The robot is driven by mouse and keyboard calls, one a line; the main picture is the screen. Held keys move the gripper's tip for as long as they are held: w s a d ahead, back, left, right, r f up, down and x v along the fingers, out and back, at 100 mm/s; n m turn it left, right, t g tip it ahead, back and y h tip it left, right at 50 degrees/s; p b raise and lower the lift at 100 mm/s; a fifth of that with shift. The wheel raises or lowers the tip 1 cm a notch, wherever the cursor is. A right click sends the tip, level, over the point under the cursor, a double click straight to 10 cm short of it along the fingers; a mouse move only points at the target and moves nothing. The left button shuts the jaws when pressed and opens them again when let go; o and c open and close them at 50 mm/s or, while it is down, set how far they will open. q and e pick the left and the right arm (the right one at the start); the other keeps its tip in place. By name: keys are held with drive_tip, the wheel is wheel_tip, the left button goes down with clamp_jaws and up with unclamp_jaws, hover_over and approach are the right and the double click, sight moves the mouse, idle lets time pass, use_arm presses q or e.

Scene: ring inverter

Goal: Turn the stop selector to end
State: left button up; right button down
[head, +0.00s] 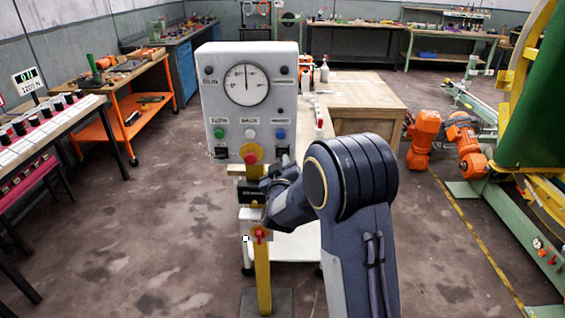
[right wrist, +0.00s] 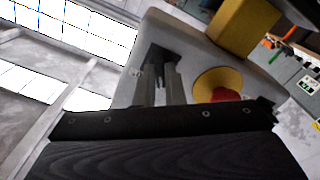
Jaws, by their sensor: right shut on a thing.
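The control box (head: 222,90) stands upright on a yellow post and carries a round gauge, buttons and selectors. The stop selector appears to be the small black knob (head: 283,150) at the lower right of its front, right of the red stop button (head: 251,155). My right gripper (head: 284,161) is at this knob, and its wrist hides part of it. In the right wrist view the two grey fingers (right wrist: 160,82) are shut on the black knob (right wrist: 157,54), beside the red button (right wrist: 226,94) on its yellow base. The knob's angle is hard to tell. My left gripper is not in view.
Below the box, a black unit (head: 251,192) and a red-handled switch (head: 260,236) sit on the yellow post (head: 263,275), close to my right arm. A wooden crate (head: 370,112) stands behind. The floor left of the post is clear.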

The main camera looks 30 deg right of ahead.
drive_tip(key=c, duration=1.5)
unclamp_jaws()
drive_tip(key=b+v, duration=0.1)
drive_tip(key=v, duration=0.7)
drive_tip(key=shift+d, duration=0.1)
